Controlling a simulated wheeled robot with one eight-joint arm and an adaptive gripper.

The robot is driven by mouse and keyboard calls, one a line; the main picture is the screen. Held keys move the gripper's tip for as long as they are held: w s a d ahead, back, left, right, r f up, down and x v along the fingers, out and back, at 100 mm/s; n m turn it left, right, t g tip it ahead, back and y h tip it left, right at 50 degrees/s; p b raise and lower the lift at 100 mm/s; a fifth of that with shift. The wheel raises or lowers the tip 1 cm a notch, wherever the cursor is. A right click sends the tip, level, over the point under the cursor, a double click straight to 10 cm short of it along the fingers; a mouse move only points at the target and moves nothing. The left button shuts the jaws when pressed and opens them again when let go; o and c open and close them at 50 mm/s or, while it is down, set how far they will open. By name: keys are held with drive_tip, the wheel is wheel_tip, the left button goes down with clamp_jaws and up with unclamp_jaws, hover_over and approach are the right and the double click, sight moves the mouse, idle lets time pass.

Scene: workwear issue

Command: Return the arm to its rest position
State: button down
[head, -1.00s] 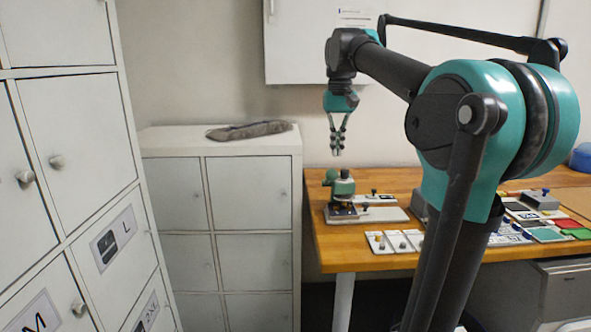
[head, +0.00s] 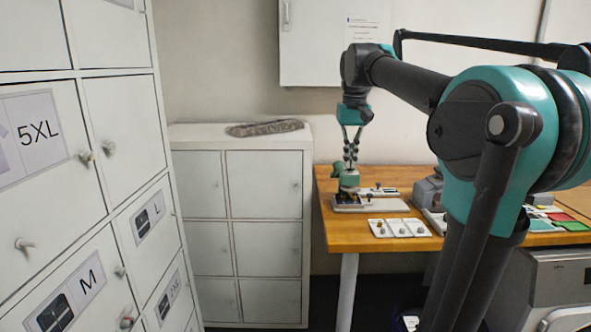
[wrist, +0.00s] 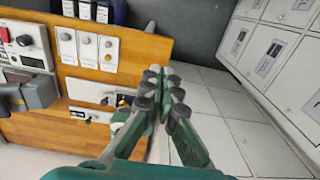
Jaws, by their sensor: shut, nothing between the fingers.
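My arm reaches out from the right of the head view, with its teal and dark grey links in front of the wooden table (head: 345,236). My gripper (head: 351,164) hangs down from the arm's end, in front of the green-topped device on the table in this view. In the wrist view my gripper (wrist: 165,80) points away from the camera. Its fingertips are close together, with nothing held between them.
White lockers with size labels (head: 90,155) stand close on the left. A low white cabinet (head: 265,190) bears a grey cloth-like item (head: 265,128). Small white plates with knobs (head: 398,228) lie on the table. A white wall cabinet (head: 330,45) hangs behind the arm.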

drive_tip(key=s+d+f+t, duration=0.1)
drive_tip(key=s+f, duration=0.2)
drive_tip(key=f, duration=0.6)
drive_tip(key=s+d+f+t, duration=0.1)
drive_tip(key=s+f, duration=0.1)
drive_tip(key=f, duration=0.8)
drive_tip(key=s+d+f+t, duration=0.2)
drive_tip(key=s+f, duration=1.2)
drive_tip(key=f, duration=0.3)
drive_tip(key=shift+s+f, duration=0.35)
drive_tip(key=shift+s, duration=0.05)
